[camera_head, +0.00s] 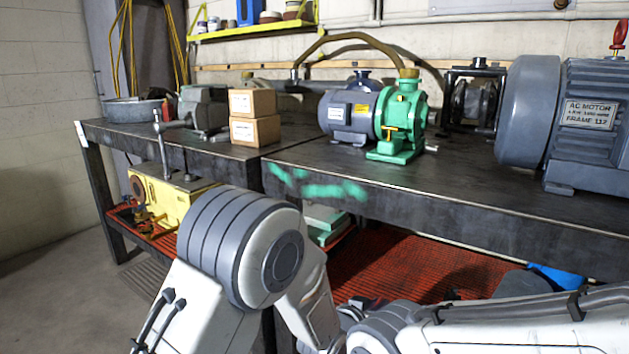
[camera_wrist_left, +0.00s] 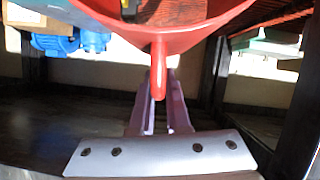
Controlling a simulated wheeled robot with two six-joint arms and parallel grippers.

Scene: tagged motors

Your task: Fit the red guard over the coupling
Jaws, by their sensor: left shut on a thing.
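The red guard (camera_wrist_left: 120,35) fills the top middle of the left wrist view as a curved red shell with a narrow tab pointing down. My left gripper (camera_wrist_left: 162,78) is shut on this tab, one finger on each side. The guard's far parts run out of the picture. In the head view a grey motor (camera_head: 352,118) and a green pump (camera_head: 402,115) stand end to end on the bench. I cannot make out a coupling between them from here. The guard and left fingers do not show in the head view. My right gripper is not in view.
The dark bench (camera_head: 450,185) has bare room along its front edge. Two cardboard boxes (camera_head: 255,132) and a vice (camera_head: 203,108) stand left of the motor. A large grey AC motor (camera_head: 592,125) takes up the right end. A yellow machine (camera_head: 165,195) sits on the shelf below.

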